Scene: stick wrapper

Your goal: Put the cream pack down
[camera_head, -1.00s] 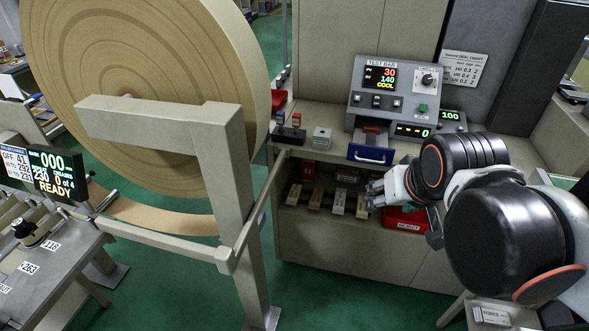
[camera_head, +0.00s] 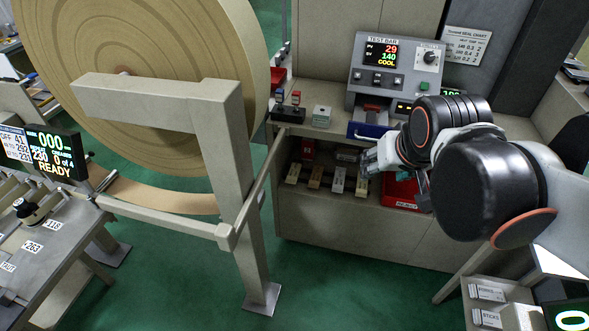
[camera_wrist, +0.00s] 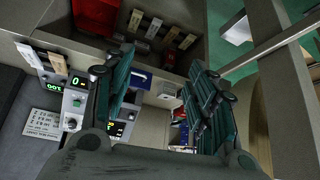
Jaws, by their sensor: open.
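Several slim packs stand in a row on the open shelf under the bench. In the head view a cream-coloured pack (camera_head: 361,185) is at the right end, beside the red bin, and a paler pack (camera_head: 338,180) is left of it. I cannot tell for sure which is the task's cream pack. The row also shows at the top of the wrist view, with a pale pack (camera_wrist: 135,18) next to the bin. My gripper (camera_head: 368,160) is at the shelf opening, just above the right-end pack. In the wrist view its fingers (camera_wrist: 160,80) are apart with nothing between them.
The red bin (camera_head: 398,192) sits on the shelf right of the packs, partly behind my arm. The test bar unit (camera_head: 390,75) and its blue drawer (camera_head: 372,131) are above. A large paper roll (camera_head: 150,90) and its frame (camera_head: 228,150) stand left.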

